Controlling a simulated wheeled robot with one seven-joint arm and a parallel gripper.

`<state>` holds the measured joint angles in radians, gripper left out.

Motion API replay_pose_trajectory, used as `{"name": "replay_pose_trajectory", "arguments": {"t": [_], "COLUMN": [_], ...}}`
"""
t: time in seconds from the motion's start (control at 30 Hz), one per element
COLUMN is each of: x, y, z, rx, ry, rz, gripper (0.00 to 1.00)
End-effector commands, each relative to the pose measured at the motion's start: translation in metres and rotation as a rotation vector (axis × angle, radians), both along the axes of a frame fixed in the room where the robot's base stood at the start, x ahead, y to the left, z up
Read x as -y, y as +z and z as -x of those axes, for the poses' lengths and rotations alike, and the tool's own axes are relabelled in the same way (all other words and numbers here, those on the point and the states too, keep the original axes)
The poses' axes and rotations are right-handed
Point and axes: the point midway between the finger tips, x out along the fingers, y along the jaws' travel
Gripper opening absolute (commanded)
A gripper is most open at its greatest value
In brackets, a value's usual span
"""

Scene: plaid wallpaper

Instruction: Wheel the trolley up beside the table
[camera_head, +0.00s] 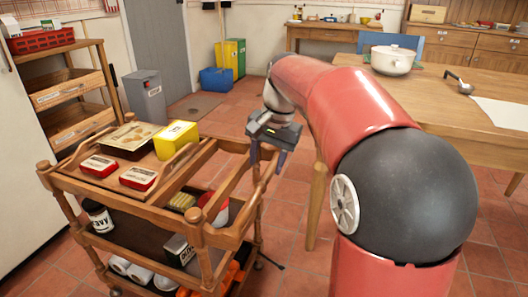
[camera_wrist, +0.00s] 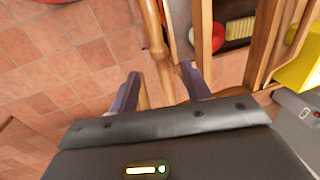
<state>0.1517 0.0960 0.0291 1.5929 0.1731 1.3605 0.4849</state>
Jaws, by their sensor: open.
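The wooden trolley (camera_head: 125,196) stands at the left in the head view, loaded on its top and lower shelves. The wooden table (camera_head: 440,92) is at the right, with floor between the two. My gripper (camera_head: 268,158) is open at the trolley's right end, nearest the table. In the wrist view, a turned wooden bar of the trolley (camera_wrist: 158,48) runs between the two fingers of my gripper (camera_wrist: 160,82). The fingers are on either side of the bar; I cannot tell whether either touches it. My arm hides part of the table's near left side.
A shelf rack (camera_head: 66,90) and a grey bin (camera_head: 146,98) stand behind the trolley. Tiled floor is clear between trolley and table.

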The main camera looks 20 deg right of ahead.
Motion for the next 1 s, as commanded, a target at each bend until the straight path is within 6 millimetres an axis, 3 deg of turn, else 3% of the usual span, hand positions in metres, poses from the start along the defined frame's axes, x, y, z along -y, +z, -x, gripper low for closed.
{"name": "replay_pose_trajectory", "arguments": {"t": [0.4,0.6,0.87,1.0], "x": [-0.01,-0.012,-0.012,-0.012], "y": [-0.059,-0.071,-0.071,-0.071], "z": [-0.006,-0.007,-0.008,-0.008], "rx": [-0.001,0.001,0.002,0.002], "ry": [0.002,0.002,0.002,0.002], "rz": [0.0,0.002,0.001,0.001], "gripper": [0.48,0.48,0.48,0.3]}}
